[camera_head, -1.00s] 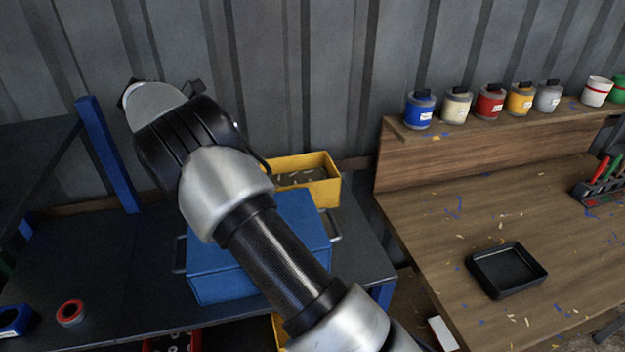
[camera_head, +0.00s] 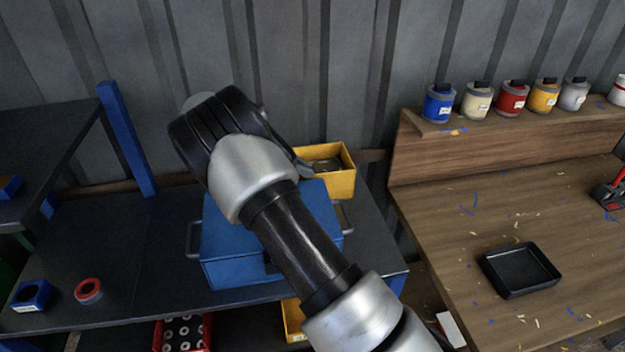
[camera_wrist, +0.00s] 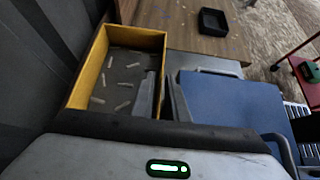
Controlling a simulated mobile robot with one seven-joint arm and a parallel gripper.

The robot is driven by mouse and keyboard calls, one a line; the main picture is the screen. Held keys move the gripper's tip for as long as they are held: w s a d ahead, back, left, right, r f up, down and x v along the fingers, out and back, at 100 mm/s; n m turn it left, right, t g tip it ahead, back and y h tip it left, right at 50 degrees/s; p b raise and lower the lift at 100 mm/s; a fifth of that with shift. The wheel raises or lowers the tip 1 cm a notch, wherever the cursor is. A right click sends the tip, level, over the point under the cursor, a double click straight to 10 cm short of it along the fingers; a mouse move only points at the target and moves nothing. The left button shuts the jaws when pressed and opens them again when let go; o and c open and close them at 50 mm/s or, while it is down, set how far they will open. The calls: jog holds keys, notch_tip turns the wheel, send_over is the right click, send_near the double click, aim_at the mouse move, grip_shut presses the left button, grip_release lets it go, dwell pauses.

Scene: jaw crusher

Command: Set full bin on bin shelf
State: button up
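A yellow bin (camera_head: 343,183) stands at the back of the dark bench, behind a blue case, partly hidden by my arm. In the wrist view the yellow bin (camera_wrist: 88,66) holds several small pale pieces scattered on its floor. My gripper (camera_wrist: 163,84) is at the bin's right wall in that view. One finger is on the inner side and one on the outer side, with a narrow gap between them. I cannot tell whether they touch the wall. In the head view my gripper is mostly hidden behind my wrist. A dark raised shelf (camera_head: 45,140) with blue posts stands at the left.
The blue case (camera_head: 225,262) with side handles sits beside the bin. A blue holder (camera_head: 33,295) and a red ring (camera_head: 88,290) lie on the bench's left. Below are a red bin (camera_head: 182,334) and another yellow bin (camera_head: 293,322). A wooden workbench (camera_head: 450,225) carries a black tray (camera_head: 520,270).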

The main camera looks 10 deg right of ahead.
aim_at(317, 175)
jog(key=x, duration=0.5)
jog(key=shift+s+p, duration=0.15)
jog(key=shift+p, duration=0.25)
grip_shut()
dwell(0.9)
jog(key=shift+r, duration=0.15)
